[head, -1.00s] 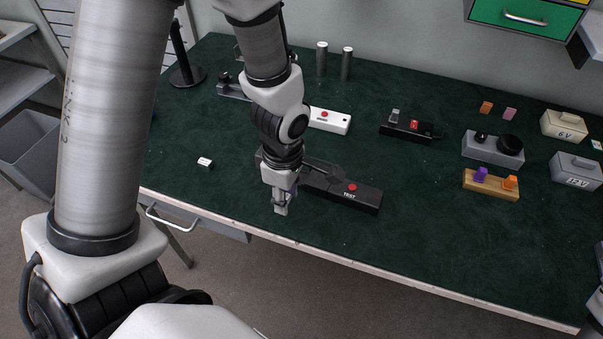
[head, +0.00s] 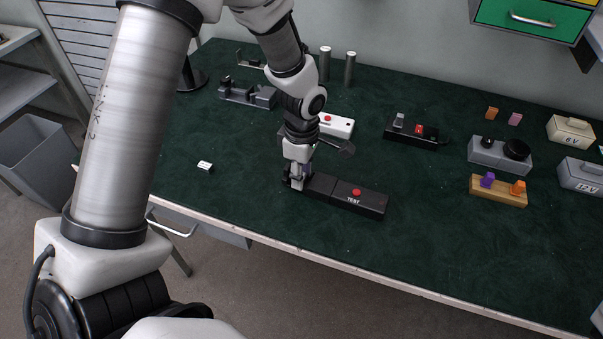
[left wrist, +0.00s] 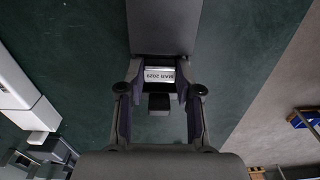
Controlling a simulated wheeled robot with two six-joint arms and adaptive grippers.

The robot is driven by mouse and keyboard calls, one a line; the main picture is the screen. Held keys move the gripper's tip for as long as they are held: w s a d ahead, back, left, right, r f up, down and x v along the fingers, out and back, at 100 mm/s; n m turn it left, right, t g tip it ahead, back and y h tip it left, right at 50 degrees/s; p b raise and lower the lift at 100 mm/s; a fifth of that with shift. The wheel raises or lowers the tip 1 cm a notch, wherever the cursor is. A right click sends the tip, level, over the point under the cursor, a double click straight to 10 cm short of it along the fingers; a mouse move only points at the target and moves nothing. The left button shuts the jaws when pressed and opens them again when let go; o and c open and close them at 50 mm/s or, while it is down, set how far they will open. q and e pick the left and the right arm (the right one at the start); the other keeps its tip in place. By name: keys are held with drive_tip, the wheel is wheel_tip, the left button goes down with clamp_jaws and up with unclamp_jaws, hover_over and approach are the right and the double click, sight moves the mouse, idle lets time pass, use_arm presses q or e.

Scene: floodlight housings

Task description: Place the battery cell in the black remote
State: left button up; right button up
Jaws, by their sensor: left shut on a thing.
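The black remote (head: 358,199), marked TEST with a red button, lies near the table's front edge; its dark body also shows at the top of the left wrist view (left wrist: 164,25). My left gripper (head: 297,182) points down at the remote's left end. In the left wrist view its two fingers (left wrist: 160,82) are shut on a small silvery piece with printed text, apparently the battery cell (left wrist: 160,74). The cell is at the end of the remote's body; how deep it sits is hidden. A small dark block (left wrist: 159,103) shows between the fingers. My right gripper is out of view.
A white remote (head: 338,126) lies just behind my left gripper. Two grey cylinders (head: 325,63) stand at the back. A grey fixture (head: 246,95), a small white block (head: 205,166) and a black switch box (head: 411,134) lie around. The front-right table is clear.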

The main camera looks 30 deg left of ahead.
use_arm(q)
drive_tip(key=o, duration=1)
drive_tip(key=shift+f, duration=0.1)
wheel_tip(320, 180, up, 12)
drive_tip(key=shift+r, duration=0.2)
